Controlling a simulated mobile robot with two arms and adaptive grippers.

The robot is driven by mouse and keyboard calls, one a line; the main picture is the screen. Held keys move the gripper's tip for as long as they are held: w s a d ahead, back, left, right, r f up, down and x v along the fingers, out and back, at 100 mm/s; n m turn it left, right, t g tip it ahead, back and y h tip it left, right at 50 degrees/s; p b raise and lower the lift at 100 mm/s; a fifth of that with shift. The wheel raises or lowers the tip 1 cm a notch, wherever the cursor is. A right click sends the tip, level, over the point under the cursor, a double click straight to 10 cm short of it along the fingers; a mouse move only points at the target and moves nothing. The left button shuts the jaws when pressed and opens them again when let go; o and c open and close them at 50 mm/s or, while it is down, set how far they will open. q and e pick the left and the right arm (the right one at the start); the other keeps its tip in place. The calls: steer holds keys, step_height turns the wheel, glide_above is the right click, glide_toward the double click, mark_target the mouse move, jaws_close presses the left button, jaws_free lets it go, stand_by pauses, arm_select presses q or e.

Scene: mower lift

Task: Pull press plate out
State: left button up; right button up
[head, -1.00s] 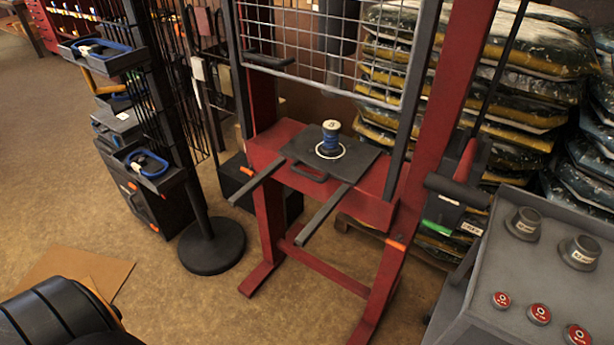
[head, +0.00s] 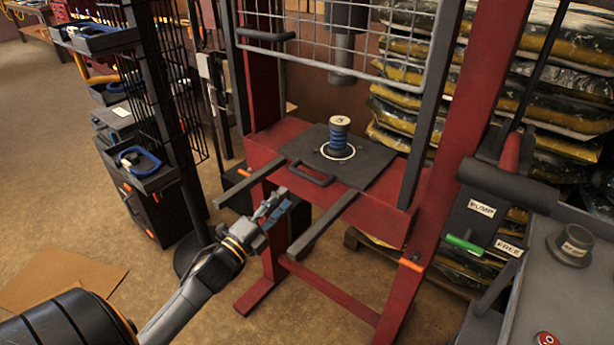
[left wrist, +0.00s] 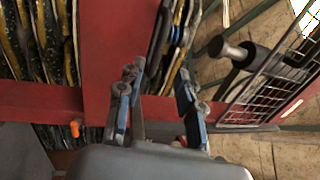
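The press plate (head: 366,162) is a dark flat plate lying on the red press bed (head: 270,149). Its dark bar handle (head: 312,174) sticks out at the front edge, between two grey rails (head: 322,226). A blue spring piece with a pale top (head: 339,136) stands upright on the plate inside a white ring. My left gripper (head: 272,206) is in front of the press, lower left of the handle in the picture and apart from it. In the left wrist view its two fingers (left wrist: 160,80) are spread with nothing between them. My right gripper is not in view.
A wire mesh guard (head: 310,40) hangs raised above the plate, with the press ram (head: 343,60) behind it. A dark rack (head: 160,110) stands left of the press. A grey control panel (head: 570,275) is at the right. Floor in front of the press is open.

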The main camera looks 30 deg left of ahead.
mark_target(305, 178)
arm_select(q)
steer(key=p+x, duration=0.1)
steer(key=x, duration=0.9)
steer(key=shift+w+f, duration=0.15)
steer(key=shift+w, duration=0.1)
jaws_close()
